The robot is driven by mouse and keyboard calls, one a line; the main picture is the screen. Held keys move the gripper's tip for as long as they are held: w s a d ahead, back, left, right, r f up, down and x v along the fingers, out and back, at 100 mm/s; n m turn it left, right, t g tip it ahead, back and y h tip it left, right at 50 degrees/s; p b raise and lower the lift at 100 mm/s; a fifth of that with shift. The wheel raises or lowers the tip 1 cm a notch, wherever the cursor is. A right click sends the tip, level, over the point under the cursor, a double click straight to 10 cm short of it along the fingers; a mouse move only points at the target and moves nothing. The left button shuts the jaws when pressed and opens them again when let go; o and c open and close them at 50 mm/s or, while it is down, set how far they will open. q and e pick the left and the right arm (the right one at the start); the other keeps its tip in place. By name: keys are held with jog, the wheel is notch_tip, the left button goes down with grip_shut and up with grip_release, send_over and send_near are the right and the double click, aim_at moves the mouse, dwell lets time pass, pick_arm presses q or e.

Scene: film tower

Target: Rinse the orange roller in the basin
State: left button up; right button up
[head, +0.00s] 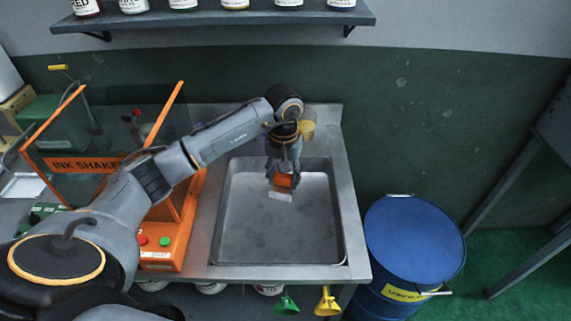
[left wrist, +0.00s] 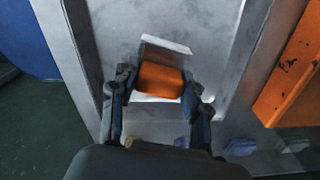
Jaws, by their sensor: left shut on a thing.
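The orange roller (head: 283,181) is between the fingers of my left gripper (head: 283,166), which is shut on it. In the left wrist view the roller (left wrist: 160,80) shows as an orange block with a pale plate along its far edge, between the fingertips of the left gripper (left wrist: 158,98). The basin (head: 280,261) is a grey metal sink in a steel counter. The roller is over the back middle part of the basin; I cannot tell its height above the floor of the basin. My right gripper is not in view.
An orange-framed ink shaker (head: 158,258) stands on the counter left of the basin. A blue drum (head: 415,230) stands to the right. A yellow thing (head: 307,130) is partly hidden behind my left wrist. A shelf with several jars (head: 215,21) hangs above. Green and yellow funnels (head: 327,302) hang below the counter's front edge.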

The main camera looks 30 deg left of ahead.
aim_at(278, 187)
pick_arm(q)
jog(key=shift+w+a+f, duration=0.25)
jog(key=shift+a, duration=0.4)
jog(key=shift+w+a, duration=0.1)
jog(key=shift+a, duration=0.05)
jog(key=shift+a+f, duration=0.1)
jog(key=shift+f, duration=0.25)
notch_tip(278, 187, down, 2)
jog(key=shift+a+b, duration=0.15)
jog(key=shift+b, duration=0.6)
notch_tip(278, 187, down, 3)
jog(key=shift+r+b, duration=0.2)
jog(key=shift+b, duration=0.4)
notch_tip(278, 187, down, 4)
jog(key=b, duration=0.4)
jog(key=shift+f, duration=0.25)
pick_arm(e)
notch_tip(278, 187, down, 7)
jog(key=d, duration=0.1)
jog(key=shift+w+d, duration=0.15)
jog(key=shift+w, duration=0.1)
